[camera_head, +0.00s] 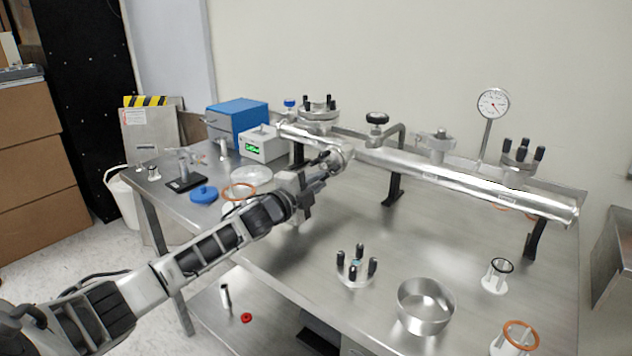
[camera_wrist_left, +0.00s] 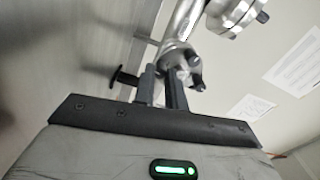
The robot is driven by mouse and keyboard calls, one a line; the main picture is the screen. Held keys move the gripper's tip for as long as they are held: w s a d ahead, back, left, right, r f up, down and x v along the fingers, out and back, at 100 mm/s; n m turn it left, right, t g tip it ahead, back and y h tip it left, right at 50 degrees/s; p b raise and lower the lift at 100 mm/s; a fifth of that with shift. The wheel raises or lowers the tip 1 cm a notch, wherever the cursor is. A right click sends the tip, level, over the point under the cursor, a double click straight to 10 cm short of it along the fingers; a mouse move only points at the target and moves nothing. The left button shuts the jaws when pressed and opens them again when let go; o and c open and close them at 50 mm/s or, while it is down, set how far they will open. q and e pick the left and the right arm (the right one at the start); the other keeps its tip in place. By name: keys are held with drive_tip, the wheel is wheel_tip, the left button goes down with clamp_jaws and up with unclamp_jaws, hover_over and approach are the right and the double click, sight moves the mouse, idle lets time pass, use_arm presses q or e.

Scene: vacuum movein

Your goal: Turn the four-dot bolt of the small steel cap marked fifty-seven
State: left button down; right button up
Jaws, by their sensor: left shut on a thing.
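A small steel cap (camera_head: 342,153) sits on the front side of the long steel pipe (camera_head: 450,180), partly hidden by my left gripper (camera_head: 328,163). In the left wrist view the cap (camera_wrist_left: 174,57) shows beyond the fingertips, with dark bolt knobs (camera_wrist_left: 196,84) around it. My left gripper (camera_wrist_left: 164,82) is shut at the cap's near edge, on what looks like one of its bolts. The fingers hide most of that bolt. No dots and no number are readable on the cap or bolts. My right gripper is not in view.
A loose flange with dark knobs (camera_head: 355,268), a steel ring (camera_head: 425,306) and small fittings stand on the table's front. Black pipe supports (camera_head: 394,188) rise from the table. A gauge (camera_head: 493,103) and upright ports line the pipe. Blue and white boxes (camera_head: 264,145) stand behind left.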

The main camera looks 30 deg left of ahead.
use_arm(q)
drive_tip(key=c, duration=1.4)
unclamp_jaws()
drive_tip(key=shift+c, duration=0.2)
drive_tip(key=shift+s, duration=0.1)
drive_tip(key=s, duration=0.9)
drive_tip(key=s+a, duration=0.1)
drive_tip(key=s, duration=0.4)
drive_tip(key=shift+s+a+f, duration=0.1)
drive_tip(key=shift+s, duration=0.15)
drive_tip(key=shift+s+a, duration=0.1)
drive_tip(key=shift+s, duration=0.5)
